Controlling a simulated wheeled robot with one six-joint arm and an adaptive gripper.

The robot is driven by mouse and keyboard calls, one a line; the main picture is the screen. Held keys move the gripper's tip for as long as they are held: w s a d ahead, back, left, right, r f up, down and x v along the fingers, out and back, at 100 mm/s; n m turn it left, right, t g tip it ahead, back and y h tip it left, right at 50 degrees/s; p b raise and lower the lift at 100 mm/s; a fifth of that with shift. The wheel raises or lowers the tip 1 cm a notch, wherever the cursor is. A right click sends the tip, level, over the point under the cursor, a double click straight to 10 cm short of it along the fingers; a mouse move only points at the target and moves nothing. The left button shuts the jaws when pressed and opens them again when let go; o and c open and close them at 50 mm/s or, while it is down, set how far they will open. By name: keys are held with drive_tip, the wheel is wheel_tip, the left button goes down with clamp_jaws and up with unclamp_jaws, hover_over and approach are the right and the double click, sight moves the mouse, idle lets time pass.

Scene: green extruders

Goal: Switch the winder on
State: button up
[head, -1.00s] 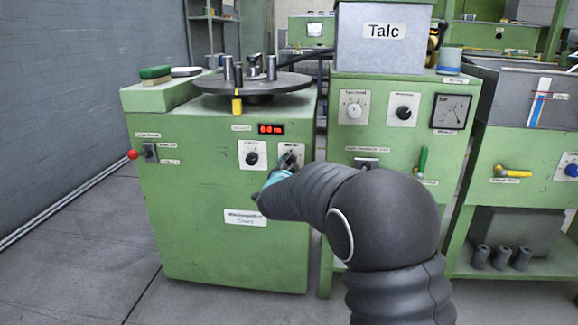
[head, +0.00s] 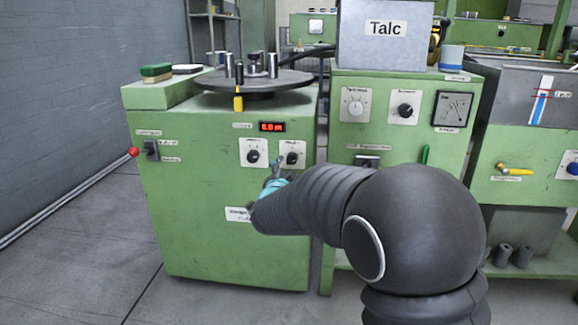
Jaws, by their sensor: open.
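The winder (head: 215,200) is a green cabinet with a round dark turntable (head: 252,82) on top. Its front has a red lit display (head: 271,127), a left black knob (head: 252,156) and a right black knob (head: 292,158), each on a white plate. A dark switch (head: 151,150) with a red ball (head: 133,152) beside it sits at the front's left. My gripper (head: 276,170) is open and empty, just below and left of the right knob, apart from it as far as I can see. My arm partly hides a white label (head: 237,214). The small lettering is unreadable.
A second green machine (head: 390,140) with dials, a gauge (head: 453,109) and a grey Talc box (head: 385,35) stands to the right. Floor (head: 80,250) is clear at left.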

drive_tip(key=shift+s+a+r, duration=0.1)
drive_tip(key=shift+s, duration=1.3)
drive_tip(key=shift+s+a, duration=0.1)
drive_tip(key=shift+s, duration=1.25)
drive_tip(key=s+a+f+n+g+y, duration=0.4)
drive_tip(key=a+f+n+g+y, duration=0.15)
drive_tip(key=f, duration=0.35)
drive_tip(key=s+f+n+g+p, duration=0.15)
drive_tip(key=s+n+g, duration=0.25)
drive_tip(key=s, duration=0.4)
drive_tip(key=s+d+r+n+g+h+p, duration=0.1)
drive_tip(key=s+d+r+n+g+p, duration=0.15)
drive_tip(key=s+d, duration=0.65)
drive_tip(key=s+d+r+n+g+h+p, duration=0.1)
drive_tip(key=s+d+r+g+h+p, duration=0.15)
drive_tip(key=s+d, duration=0.75)
drive_tip(key=s+d+r+m+t+h+p, duration=0.1)
drive_tip(key=s+d+r+p, duration=0.3)
drive_tip(key=d+r, duration=0.6)
drive_tip(key=shift+s+d+m+t, duration=0.2)
drive_tip(key=shift+s+m+t, duration=0.6)
drive_tip(key=shift+s, duration=0.35)
